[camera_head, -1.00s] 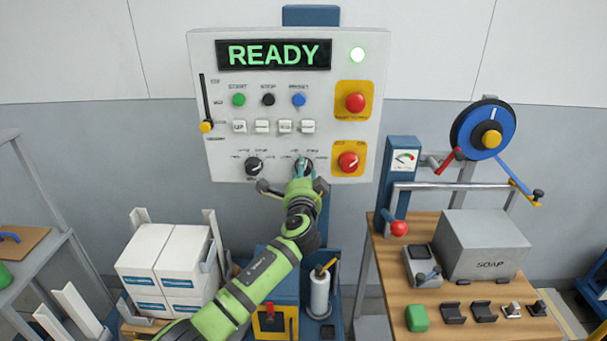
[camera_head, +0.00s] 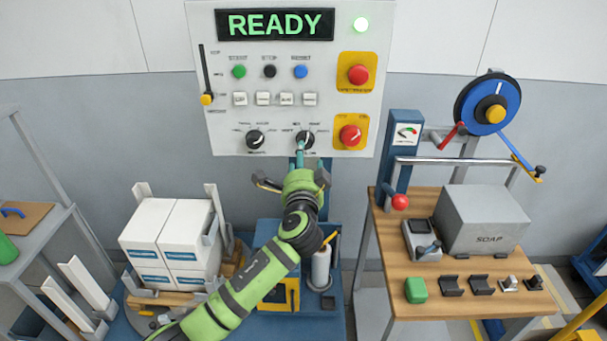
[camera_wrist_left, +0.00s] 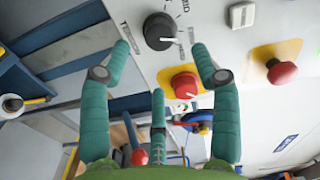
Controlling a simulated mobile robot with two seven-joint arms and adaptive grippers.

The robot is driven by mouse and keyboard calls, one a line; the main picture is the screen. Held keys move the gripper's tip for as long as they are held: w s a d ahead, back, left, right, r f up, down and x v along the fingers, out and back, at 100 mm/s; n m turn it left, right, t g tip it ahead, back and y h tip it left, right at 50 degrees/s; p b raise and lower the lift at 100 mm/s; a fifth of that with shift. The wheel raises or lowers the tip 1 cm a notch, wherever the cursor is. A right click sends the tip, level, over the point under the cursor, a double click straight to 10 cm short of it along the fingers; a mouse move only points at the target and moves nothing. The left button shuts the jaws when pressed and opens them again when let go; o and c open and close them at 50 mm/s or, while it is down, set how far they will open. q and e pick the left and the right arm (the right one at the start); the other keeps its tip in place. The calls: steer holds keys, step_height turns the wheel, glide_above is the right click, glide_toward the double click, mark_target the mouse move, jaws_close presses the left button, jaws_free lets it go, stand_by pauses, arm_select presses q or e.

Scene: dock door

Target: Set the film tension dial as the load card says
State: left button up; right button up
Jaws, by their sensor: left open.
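The control panel (camera_head: 225,120) has two black dials low on its face, a left dial (camera_head: 256,140) and a right dial (camera_head: 305,140). Their small labels cannot be read, and no load card can be made out. My left gripper (camera_head: 302,158) is just below and in front of the right dial, and a teal finger partly covers it. In the left wrist view its fingers (camera_wrist_left: 162,65) are spread and empty. The black dial (camera_wrist_left: 160,31) lies beyond the tips, apparently clear of them, its white pointer toward the picture's right. My right gripper is not in view.
A red knob on yellow (camera_head: 350,135) sits right of the dials. Stacked white boxes (camera_head: 185,235) stand left of my arm. A wooden bench (camera_head: 440,290) with a grey SOAP box (camera_head: 483,222) stands right. The display (camera_head: 275,24) reads READY.

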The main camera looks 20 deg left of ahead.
arm_select(q)
steer(key=v, duration=0.5)
steer(key=shift+s, duration=0.1)
steer(key=s+a+f+n+g+h+b, duration=0.1)
steer(key=s+f+g, duration=0.3)
steer(key=f, duration=1.1)
steer(key=s+a+f+n+g+h, duration=0.15)
steer(key=s+f, duration=0.35)
steer(key=f, duration=0.9)
steer(key=s+f+g+h+b, duration=0.1)
steer(key=s+f+g, duration=0.35)
steer(key=f, duration=1.05)
steer(key=s+f+n+g+h+b, duration=0.1)
steer(key=s+f+n+g, duration=0.1)
steer(key=s+f, duration=0.7)
steer(key=s+f+n+g, duration=0.15)
steer(key=s+f, duration=0.45)
steer(key=s, duration=0.6)
steer(key=s+a+f+n+g, duration=0.1)
steer(key=s+f+n, duration=0.1)
steer(key=s, duration=0.7)
steer(key=s+f+n+g, duration=0.2)
steer(key=s+f, duration=0.2)
steer(key=s, duration=0.6)
steer(key=shift+a+b, duration=0.35)
steer(key=shift+a, duration=0.05)
